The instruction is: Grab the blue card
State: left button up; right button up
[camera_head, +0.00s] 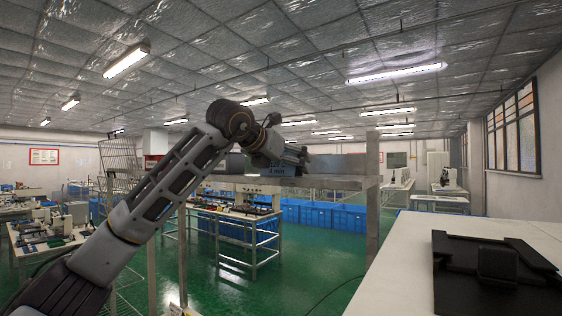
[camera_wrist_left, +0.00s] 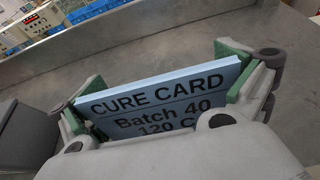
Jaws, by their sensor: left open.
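The blue card (camera_wrist_left: 158,98) is light blue with black print, "CURE CARD, Batch 40, 120 C". In the left wrist view it stands between the green-padded fingers of my left gripper (camera_wrist_left: 157,92), its lower part hidden by the gripper body. The gripper is open around it; I cannot tell whether either pad touches its edges. My right gripper is not in view.
A grey metal shelf (camera_head: 334,163) on posts surrounds the card's spot; one post (camera_head: 373,200) stands right of the gripper. A white table (camera_head: 400,270) at the right bears a black fixture (camera_head: 497,262). Blue bins (camera_head: 335,217) stand behind on green floor.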

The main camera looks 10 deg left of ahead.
pick_arm(q)
jog(key=c, duration=0.4)
jog(key=shift+o, duration=0.2)
jog(key=shift+r, duration=0.15)
notch_tip(320, 180, up, 10)
dwell(1.0)
dwell(0.5)
